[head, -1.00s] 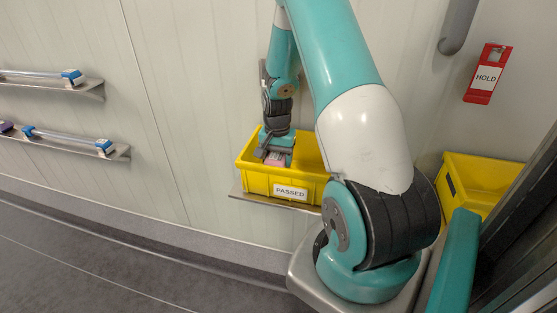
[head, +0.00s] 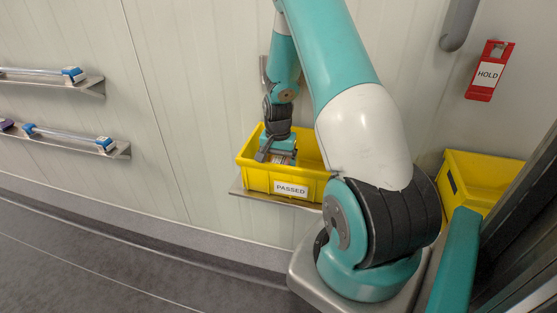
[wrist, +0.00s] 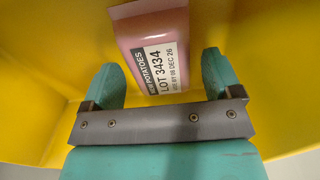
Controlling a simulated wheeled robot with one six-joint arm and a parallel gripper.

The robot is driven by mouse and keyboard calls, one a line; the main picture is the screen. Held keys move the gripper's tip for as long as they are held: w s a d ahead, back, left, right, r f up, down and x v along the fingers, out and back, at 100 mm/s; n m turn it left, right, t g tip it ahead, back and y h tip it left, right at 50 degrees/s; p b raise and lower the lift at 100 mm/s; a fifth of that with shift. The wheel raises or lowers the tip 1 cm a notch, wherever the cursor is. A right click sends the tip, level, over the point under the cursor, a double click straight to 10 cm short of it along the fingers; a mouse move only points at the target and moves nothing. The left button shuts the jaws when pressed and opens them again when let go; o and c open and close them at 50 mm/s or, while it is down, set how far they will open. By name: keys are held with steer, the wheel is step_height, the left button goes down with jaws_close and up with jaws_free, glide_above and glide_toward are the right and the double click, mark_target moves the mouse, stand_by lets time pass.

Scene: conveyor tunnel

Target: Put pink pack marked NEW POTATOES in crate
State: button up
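The pink pack (wrist: 140,32) has a white label reading "NEW POTATOES", "LOT 3434" and a date. It lies inside the yellow crate marked PASSED (head: 255,180), against its yellow inside. My gripper (wrist: 160,72) is down in this crate, also seen in the head view (head: 275,158). Its two teal fingers stand apart on either side of the pack's near end, with yellow gaps showing between pack and fingers. In the head view, the gripper and crate's front wall hide most of the pack.
The crate stands on a metal wall shelf (head: 240,191). A second yellow crate (head: 480,178) is at the right, under a red HOLD sign (head: 490,72). Two shelves with blue-ended tools (head: 65,137) are on the left wall. The floor at lower left is clear.

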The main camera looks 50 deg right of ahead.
steer(key=shift+s+f, duration=0.1)
steer(key=shift+f, duration=0.1)
step_height(320, 180, up, 13)
steer(key=w+a+r+n, duration=0.2)
steer(key=a+r+n, duration=0.15)
steer(key=a, duration=0.45)
steer(key=s+a+r+n+t+y, duration=0.1)
steer(key=s+a+r+n, duration=0.15)
steer(key=a, duration=0.55)
steer(key=s+a+r+n+y, duration=0.1)
steer(key=a+r+n, duration=0.25)
steer(key=a, duration=0.45)
steer(key=s+a+r+n+g+y, duration=0.1)
steer(key=s+a+r+n+y, duration=0.1)
steer(key=s+a+n, duration=0.9)
steer(key=s+a, duration=0.3)
steer(key=s, duration=0.1)
steer(key=shift+a+r+b, duration=0.35)
steer(key=shift+r+b, duration=0.05)
